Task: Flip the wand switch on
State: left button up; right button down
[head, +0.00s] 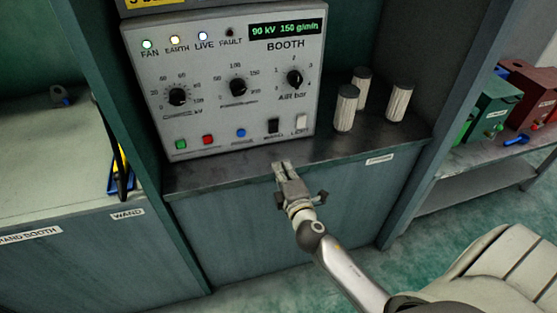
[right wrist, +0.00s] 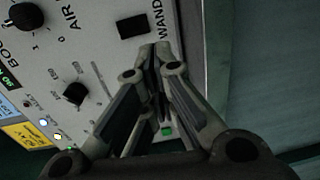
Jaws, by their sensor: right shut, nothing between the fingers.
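The booth control panel (head: 225,80) stands on the dark counter. Its wand switch (head: 274,125) is a small black rocker at the lower right, beside a pale light switch (head: 301,121). The wand switch also shows in the right wrist view (right wrist: 132,27), next to the WAND lettering. My right gripper (head: 282,165) is shut and empty, just below and in front of the wand switch, apart from it in the head view. Its fingertips (right wrist: 157,48) show close to the switch in the right wrist view. I cannot tell the rocker's position. My left gripper is out of view.
Several knobs and colored buttons (head: 208,139) sit on the panel. FAN, EARTH and LIVE lamps are lit; FAULT is dark. Three pale cylinders (head: 345,108) stand right of the panel. A wand holder (head: 120,172) is at left. Green and red boxes (head: 495,105) sit on a right shelf.

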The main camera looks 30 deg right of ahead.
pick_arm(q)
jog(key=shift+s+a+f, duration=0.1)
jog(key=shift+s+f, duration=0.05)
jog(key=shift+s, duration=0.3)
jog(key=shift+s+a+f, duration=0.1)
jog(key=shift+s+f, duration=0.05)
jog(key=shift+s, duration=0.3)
pick_arm(e)
jog(key=shift+s+a+f, duration=0.15)
jog(key=shift+s+a, duration=0.05)
jog(key=shift+s, duration=0.65)
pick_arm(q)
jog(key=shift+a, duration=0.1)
